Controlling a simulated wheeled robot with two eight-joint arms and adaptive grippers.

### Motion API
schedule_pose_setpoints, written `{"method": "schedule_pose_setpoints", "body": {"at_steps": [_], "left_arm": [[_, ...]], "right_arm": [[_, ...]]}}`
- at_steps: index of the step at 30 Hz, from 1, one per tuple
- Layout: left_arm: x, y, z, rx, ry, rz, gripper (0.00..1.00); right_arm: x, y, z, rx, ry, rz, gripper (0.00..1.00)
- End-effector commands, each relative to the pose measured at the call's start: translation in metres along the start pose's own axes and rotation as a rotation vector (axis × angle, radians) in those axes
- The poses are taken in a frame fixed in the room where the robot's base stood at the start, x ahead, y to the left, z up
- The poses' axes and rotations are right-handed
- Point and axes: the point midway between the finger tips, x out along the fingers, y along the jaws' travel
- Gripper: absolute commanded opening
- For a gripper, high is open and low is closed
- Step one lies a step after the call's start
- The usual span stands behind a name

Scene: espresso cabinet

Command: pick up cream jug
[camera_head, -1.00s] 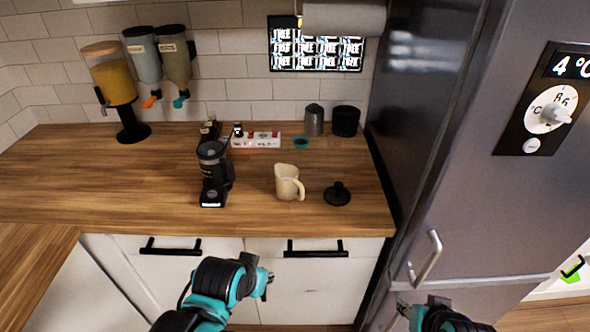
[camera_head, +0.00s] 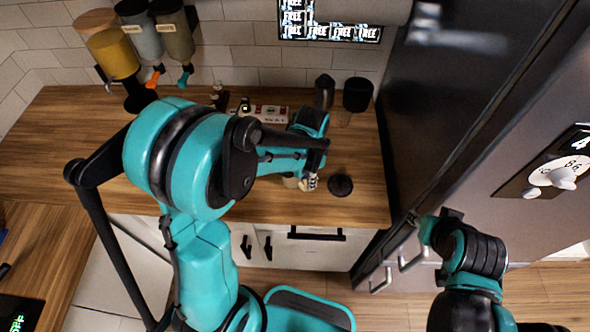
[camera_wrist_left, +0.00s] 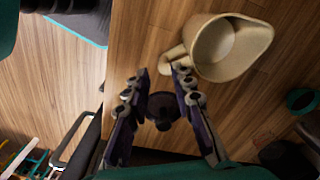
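The cream jug (camera_wrist_left: 232,48) shows in the left wrist view with its open mouth toward the camera, a spout at right and its handle (camera_wrist_left: 170,60) toward my fingers. In the head view my left arm hides most of it; a small cream part (camera_head: 291,183) shows on the counter. My left gripper (camera_wrist_left: 160,72) is open and empty. Its right fingertip is close to the handle; I cannot tell whether they touch. The left gripper also shows in the head view (camera_head: 311,182). My right gripper (camera_head: 414,219) is in front of the fridge, its fingers too small to read.
A black round knobbed object (camera_head: 340,185) lies on the wooden counter (camera_head: 360,210) right of the jug. A dark cup (camera_head: 357,94) and a metal pitcher (camera_head: 324,91) stand at the back. The fridge (camera_head: 440,130) bounds the right. Dispensers (camera_head: 112,53) stand back left.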

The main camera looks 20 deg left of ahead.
Motion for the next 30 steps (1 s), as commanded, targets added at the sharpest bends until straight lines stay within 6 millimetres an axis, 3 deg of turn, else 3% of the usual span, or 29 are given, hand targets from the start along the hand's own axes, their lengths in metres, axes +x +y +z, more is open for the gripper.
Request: {"method": "schedule_pose_setpoints", "body": {"at_steps": [12,20,23,24,30], "left_arm": [[0.057,-0.004,0.002,-0.002,0.001,-0.001,0.24],[0.059,-0.004,0.002,-0.003,0.002,-0.001,0.24],[0.059,-0.004,0.002,-0.003,0.002,-0.001,0.03],[0.059,-0.004,0.002,-0.003,0.002,-0.001,0.00],[0.059,-0.004,0.002,-0.003,0.002,-0.002,0.00]], "right_arm": [[0.013,0.000,0.009,0.000,0.000,0.000,0.40],[0.012,0.000,0.009,0.000,0.000,0.000,0.40],[0.012,0.000,0.009,0.000,0.000,0.000,0.40],[0.012,0.000,0.009,0.000,0.000,0.000,0.40],[0.012,0.000,0.009,0.000,0.000,0.000,0.40]]}}
